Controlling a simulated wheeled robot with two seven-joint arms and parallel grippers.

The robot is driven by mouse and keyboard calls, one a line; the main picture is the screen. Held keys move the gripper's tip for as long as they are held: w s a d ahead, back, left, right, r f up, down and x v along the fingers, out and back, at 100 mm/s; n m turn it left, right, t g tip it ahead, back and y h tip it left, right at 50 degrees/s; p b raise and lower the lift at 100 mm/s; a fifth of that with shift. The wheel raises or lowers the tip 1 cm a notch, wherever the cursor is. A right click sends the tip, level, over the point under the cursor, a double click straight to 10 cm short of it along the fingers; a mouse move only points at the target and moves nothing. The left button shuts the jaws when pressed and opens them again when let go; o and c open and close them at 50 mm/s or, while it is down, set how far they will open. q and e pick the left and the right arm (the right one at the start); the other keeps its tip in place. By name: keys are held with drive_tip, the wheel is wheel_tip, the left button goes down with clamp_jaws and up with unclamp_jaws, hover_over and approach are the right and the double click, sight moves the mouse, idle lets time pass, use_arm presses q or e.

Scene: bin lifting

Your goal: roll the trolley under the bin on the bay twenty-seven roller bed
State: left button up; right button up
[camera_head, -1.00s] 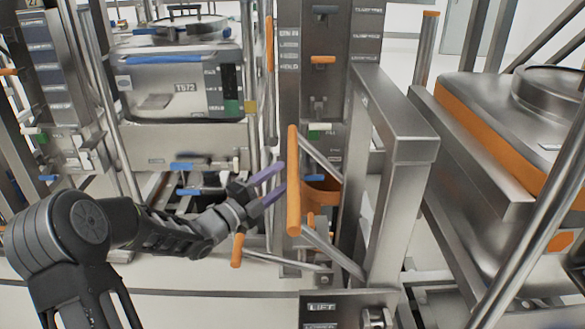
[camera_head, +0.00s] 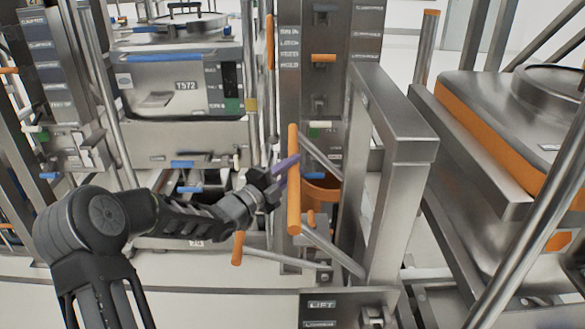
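A steel bin labelled T572 (camera_head: 150,98), with a round lid on top, sits at the back left above a steel bed (camera_head: 165,150). A steel frame (camera_head: 400,150) stands at the centre right, with an upright orange handle (camera_head: 294,200) on its left side. Which parts belong to the trolley is not clear. My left gripper (camera_head: 284,172) has purple finger pads that show apart. They are at the left side of the orange handle and partly overlap it in the picture; contact cannot be told. My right gripper is not in view.
A second steel bin with an orange band (camera_head: 490,135) is at the right. A steel column (camera_head: 325,90) with levers and labels stands behind the handle. A LIFT panel (camera_head: 322,306) is at the bottom.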

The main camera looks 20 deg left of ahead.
use_arm(q)
clamp_jaws()
drive_tip(key=shift+f, duration=0.1)
idle(0.8)
